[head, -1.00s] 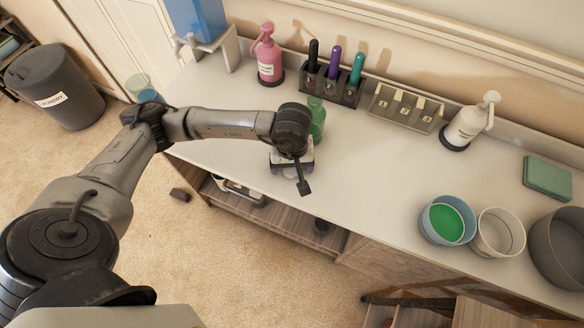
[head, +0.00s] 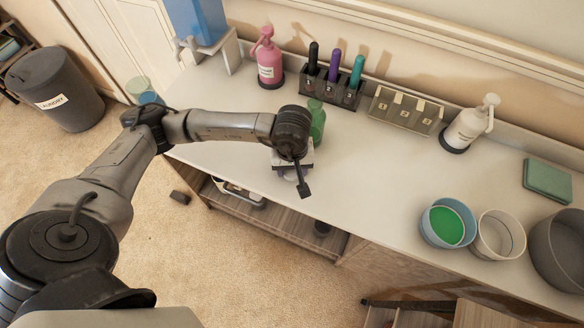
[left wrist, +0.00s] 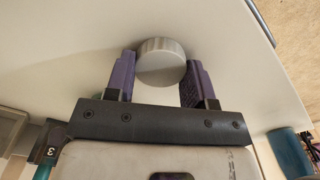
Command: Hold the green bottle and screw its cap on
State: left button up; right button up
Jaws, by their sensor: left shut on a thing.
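The green bottle (head: 316,120) stands on the counter in the head view, behind and beside my left wrist, which partly hides it. My left gripper (head: 289,174) is low over the counter, in front of the bottle and apart from it. In the left wrist view, its purple fingers (left wrist: 161,74) are shut on a round grey cap (left wrist: 160,64), one finger on each side. The cap is hidden by my gripper in the head view. My right gripper is not in view.
A rack with dark, purple and teal pens (head: 331,86) stands behind the bottle, next to a pink pump bottle (head: 269,62). A numbered holder (head: 404,110), white pump bottle (head: 469,127) and several bowls are farther right. The middle of the counter (head: 375,180) is clear.

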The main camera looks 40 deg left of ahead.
pick_arm(q)
jog(key=shift+r, duration=0.6)
jog(key=r, duration=0.2)
jog(key=d+r+p, duration=0.1)
jog(key=r, duration=0.1)
jog(key=shift+d, duration=0.15)
jog(key=d+r+p, duration=0.2)
jog(key=d+r, duration=0.3)
jog(key=d, duration=0.5)
jog(key=shift+s+d+r, duration=0.15)
jog(key=shift+d+r, duration=0.05)
jog(key=shift+r, duration=0.2)
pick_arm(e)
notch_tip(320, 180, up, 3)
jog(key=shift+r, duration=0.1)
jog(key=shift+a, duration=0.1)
